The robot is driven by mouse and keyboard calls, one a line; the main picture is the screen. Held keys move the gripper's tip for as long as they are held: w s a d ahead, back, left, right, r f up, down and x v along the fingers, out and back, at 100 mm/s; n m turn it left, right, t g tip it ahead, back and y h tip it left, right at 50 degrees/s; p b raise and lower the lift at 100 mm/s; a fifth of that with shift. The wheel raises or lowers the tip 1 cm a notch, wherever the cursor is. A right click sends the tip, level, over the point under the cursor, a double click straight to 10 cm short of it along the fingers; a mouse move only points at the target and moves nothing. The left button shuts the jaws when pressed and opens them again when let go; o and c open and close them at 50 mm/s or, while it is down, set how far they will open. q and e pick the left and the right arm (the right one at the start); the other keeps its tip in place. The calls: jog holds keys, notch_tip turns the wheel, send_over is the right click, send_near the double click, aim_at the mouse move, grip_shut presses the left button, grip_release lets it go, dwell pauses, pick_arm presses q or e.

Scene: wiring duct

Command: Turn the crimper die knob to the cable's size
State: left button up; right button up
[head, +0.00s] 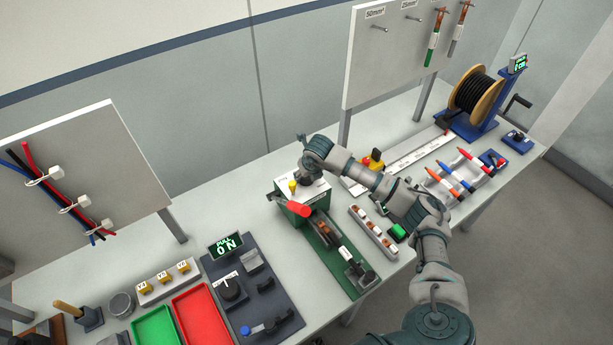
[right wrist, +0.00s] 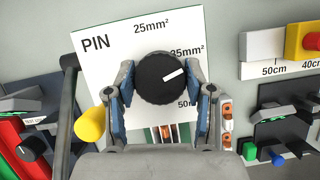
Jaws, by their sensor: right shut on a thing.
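The crimper (head: 290,211) is a green box with a white top plate, on a green base. Its black die knob (right wrist: 160,78) shows in the right wrist view, with a white pointer aimed right and slightly up. The dial plate (right wrist: 97,62) reads PIN, 25mm², 35mm² and a partly covered 50 mark. The pointer lies between 35 and 50, nearer 35. My right gripper (right wrist: 160,92) is shut on the knob, one finger on each side; it also shows over the crimper in the head view (head: 305,172). My left gripper is out of view.
A pull tester (head: 262,297) stands left, a lug rack (head: 372,232) right. A black cable spool (head: 476,92) is at the far right. Cables hang on the right board (head: 365,65).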

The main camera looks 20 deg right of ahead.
jog(key=shift+m, duration=0.6)
jog(key=shift+h, duration=0.3)
jog(key=o, duration=1.1)
jog(key=shift+w, duration=0.1)
jog(key=shift+o, duration=0.3)
jog(key=shift+w+f, duration=0.1)
jog(key=shift+w, duration=0.05)
jog(key=shift+d, duration=0.1)
jog(key=v, duration=1.2)
jog(key=shift+w+d, duration=0.1)
jog(key=shift+d, duration=0.05)
